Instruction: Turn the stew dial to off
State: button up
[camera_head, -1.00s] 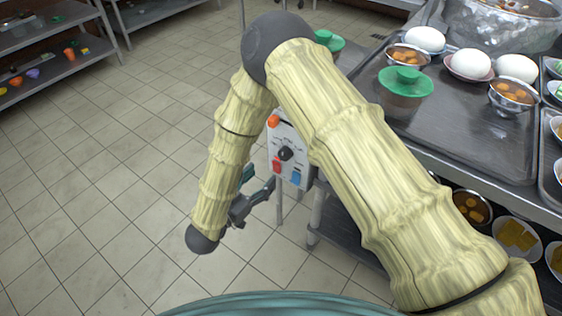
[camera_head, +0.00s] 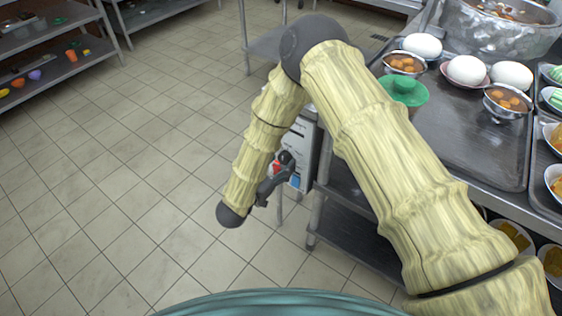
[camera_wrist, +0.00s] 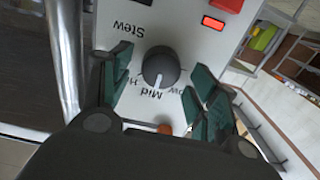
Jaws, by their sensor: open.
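The stew dial, a round dark grey knob (camera_wrist: 161,65), sits on a white control panel (camera_wrist: 185,35) that appears upside down in the wrist view. The word "Stew" is printed beside it. Its pale pointer mark faces the "Mid" label. My gripper (camera_wrist: 161,70) is open, with one teal finger on each side of the knob; I cannot tell whether either touches it. In the head view my gripper (camera_head: 273,182) is at the front of the panel (camera_head: 300,148), which my arm partly hides.
A red light (camera_wrist: 213,23) is lit on the panel. The tiled floor (camera_head: 130,160) at left is clear.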

jog(key=shift+w+d, duration=0.25)
jog(key=shift+w, duration=0.05)
jog(key=c, duration=1)
